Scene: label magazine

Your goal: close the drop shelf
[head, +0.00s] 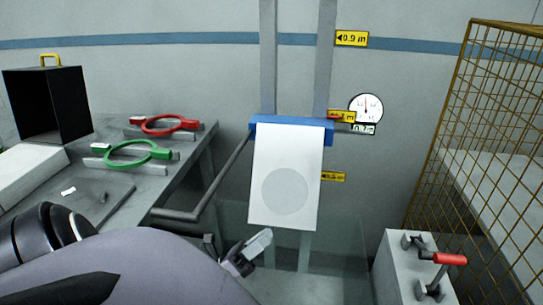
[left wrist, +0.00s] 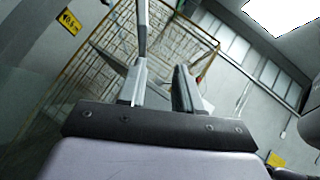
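A white panel with a grey disc (head: 285,190) hangs from a blue crossbar (head: 262,128) on two vertical grey rails; I take it to be the drop shelf, but cannot be sure. A grey bent rod (head: 222,178) runs from the crossbar's left end down to the lower left. A thin grey bar (left wrist: 142,25) shows beyond the left finger. My right gripper is not in view.
A grey bench (head: 195,140) at left bears a red ring tool (head: 165,125), a green ring tool (head: 137,153) and a black open box (head: 50,105). A grey block (head: 400,270) with a red-handled lever (head: 449,259) stands at lower right, before a yellow mesh cage (head: 470,110).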

